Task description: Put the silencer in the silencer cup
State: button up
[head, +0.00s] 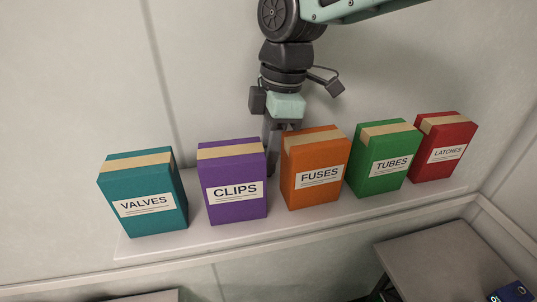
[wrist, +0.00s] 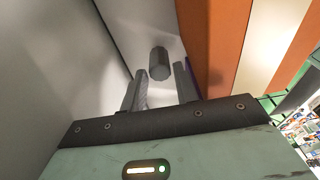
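A small dark grey cylinder (wrist: 160,63), which looks like the silencer, shows in the wrist view at and just beyond my fingertips. My gripper (wrist: 159,70) is open, with a visible gap between each finger and the cylinder. In the head view my gripper (head: 271,148) points down behind the row of boxes, between the purple and orange ones. Its fingertips and the cylinder are hidden there by the boxes. I see no silencer cup in either view.
A pale shelf (head: 150,247) against the wall bears teal VALVES (head: 143,192), purple CLIPS (head: 232,181), orange FUSES (head: 316,168), green TUBES (head: 383,158) and red LATCHES (head: 444,146) boxes. The orange box also shows close to my gripper's right in the wrist view (wrist: 215,40). A grey table (head: 440,262) stands lower right.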

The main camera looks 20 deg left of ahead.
grip_shut()
jog(key=shift+s+b, duration=0.1)
jog(key=shift+b, duration=0.25)
